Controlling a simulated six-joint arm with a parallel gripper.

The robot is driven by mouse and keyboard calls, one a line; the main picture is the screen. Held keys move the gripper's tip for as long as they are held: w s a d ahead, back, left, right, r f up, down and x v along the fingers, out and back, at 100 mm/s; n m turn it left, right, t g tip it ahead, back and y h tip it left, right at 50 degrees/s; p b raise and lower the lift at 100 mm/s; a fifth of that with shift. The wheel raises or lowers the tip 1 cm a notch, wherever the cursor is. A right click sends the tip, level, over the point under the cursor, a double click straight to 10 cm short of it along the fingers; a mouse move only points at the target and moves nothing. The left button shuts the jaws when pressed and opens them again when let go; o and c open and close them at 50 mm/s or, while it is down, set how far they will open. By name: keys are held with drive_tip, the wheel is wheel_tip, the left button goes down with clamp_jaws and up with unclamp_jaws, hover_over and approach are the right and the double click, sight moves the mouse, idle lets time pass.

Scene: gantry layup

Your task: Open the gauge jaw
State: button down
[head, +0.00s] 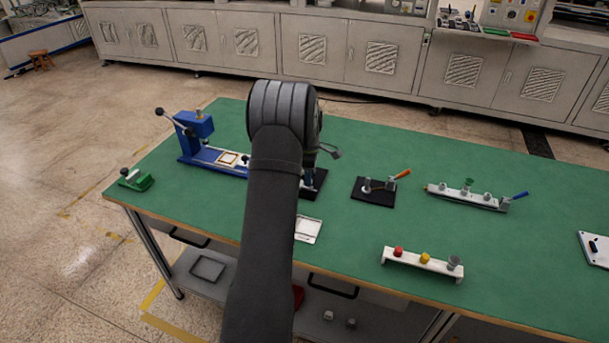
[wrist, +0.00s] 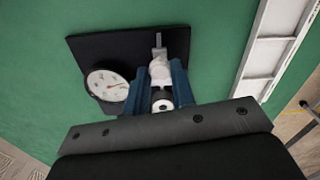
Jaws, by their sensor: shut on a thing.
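The gauge stands on a black base plate (wrist: 88,48) in the wrist view. Its round white dial (wrist: 107,86) with a red needle is left of my gripper (wrist: 161,88). My gripper's blue fingers are shut on a pale cylindrical part of the gauge (wrist: 159,69), beside the dial. A small round black-and-white end shows between the fingers, nearer the camera. Whether the gauge jaw is open cannot be seen. In the head view my arm hides most of the gauge; part of its black base (head: 314,186) shows to the right of the arm.
A blue press (head: 195,130) and a green block (head: 135,180) stand left on the green table (head: 510,240). Right are an orange-handled clamp (head: 374,190), a rail with a blue handle (head: 470,197) and a white knob rack (head: 422,263). A white frame (head: 308,229) lies near the front edge.

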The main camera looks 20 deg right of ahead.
drive_tip(key=c, duration=1.2)
unclamp_jaws()
drive_tip(key=shift+r, duration=0.1)
wheel_tip(320, 180, up, 17)
drive_tip(key=shift+r, duration=0.15)
wheel_tip(320, 180, down, 17)
drive_tip(key=shift+f, duration=0.2)
drive_tip(key=shift+w+a, duration=0.2)
